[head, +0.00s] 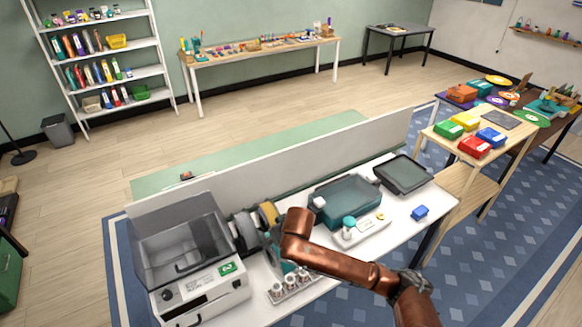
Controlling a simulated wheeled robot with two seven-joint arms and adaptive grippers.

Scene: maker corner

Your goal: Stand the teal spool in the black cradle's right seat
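A teal rounded part (273,245), which looks like the teal spool, shows just left of my copper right arm on the white bench. The arm covers much of it, so I cannot tell whether it stands, is held or is seated. A dark grey spool (245,231) and a yellow-tan spool (268,214) stand beside it. The black cradle cannot be made out clearly. My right arm comes in from the lower right and bends near the spools. Its fingertips are hidden. My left gripper is not in view.
A grey machine with a raised clear lid (185,240) is left of the spools. A metal rack of small jars (290,285), a white tray (362,234), a teal case (346,198), a dark tablet (403,174) and a blue block (420,212) share the bench. A low panel (330,165) runs behind.

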